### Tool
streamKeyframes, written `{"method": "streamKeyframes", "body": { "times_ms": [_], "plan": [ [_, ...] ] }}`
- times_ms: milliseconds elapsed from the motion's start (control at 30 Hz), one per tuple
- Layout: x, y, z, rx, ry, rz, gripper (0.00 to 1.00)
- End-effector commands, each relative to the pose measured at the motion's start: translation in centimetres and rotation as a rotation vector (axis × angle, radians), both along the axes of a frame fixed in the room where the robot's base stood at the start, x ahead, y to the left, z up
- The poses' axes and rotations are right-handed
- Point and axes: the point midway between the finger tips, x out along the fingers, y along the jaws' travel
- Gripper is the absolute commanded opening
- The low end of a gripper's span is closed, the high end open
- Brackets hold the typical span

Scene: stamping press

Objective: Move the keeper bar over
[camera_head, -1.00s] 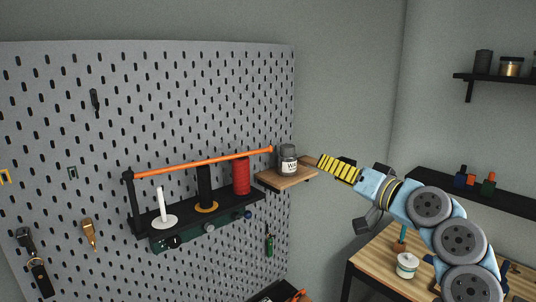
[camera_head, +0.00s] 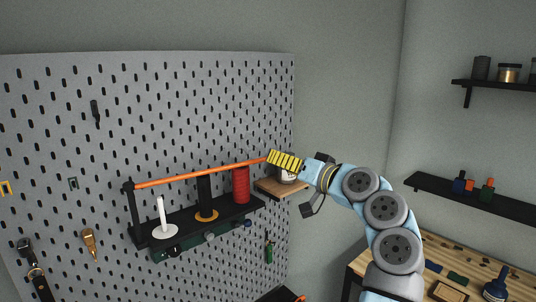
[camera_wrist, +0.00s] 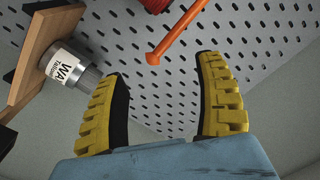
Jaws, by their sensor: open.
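The keeper bar is an orange rod (camera_head: 200,172) lying across the front of a black spool rack (camera_head: 183,228) on the pegboard. Its left end meets a black upright post (camera_head: 134,212); its right end is free of any visible post. My gripper (camera_head: 270,157), with yellow ribbed fingers, is at the bar's right end in the head view. In the wrist view the fingers (camera_wrist: 165,75) are apart and empty. The orange bar's capped end (camera_wrist: 165,45) shows just beyond the fingertips, between them in the picture. I cannot tell the exact depth gap.
A labelled jar (camera_wrist: 70,62) stands on a small wooden shelf (camera_head: 276,189) close beside my fingers. The rack holds a white spool (camera_head: 164,230), a black spool (camera_head: 204,195) and a red spool (camera_head: 241,185). A workbench (camera_head: 445,262) stands at lower right.

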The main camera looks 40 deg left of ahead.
Motion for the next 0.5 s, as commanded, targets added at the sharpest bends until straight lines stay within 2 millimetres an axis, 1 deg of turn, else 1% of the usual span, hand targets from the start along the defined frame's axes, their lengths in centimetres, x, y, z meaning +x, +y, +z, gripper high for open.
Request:
{"method": "streamKeyframes", "body": {
  "times_ms": [33, 200, 333, 500],
  "plan": [
    [0.0, 1.0, 0.2, -0.001, 0.002, 0.004, 0.71],
    [0.3, 3.5, 0.3, 0.0, 0.001, 0.001, 0.71],
    [0.5, 4.8, 0.3, 0.001, 0.0, 0.0, 0.71],
    [0.7, 5.6, 0.0, 0.0, 0.001, -0.001, 0.71]
  ]
}}
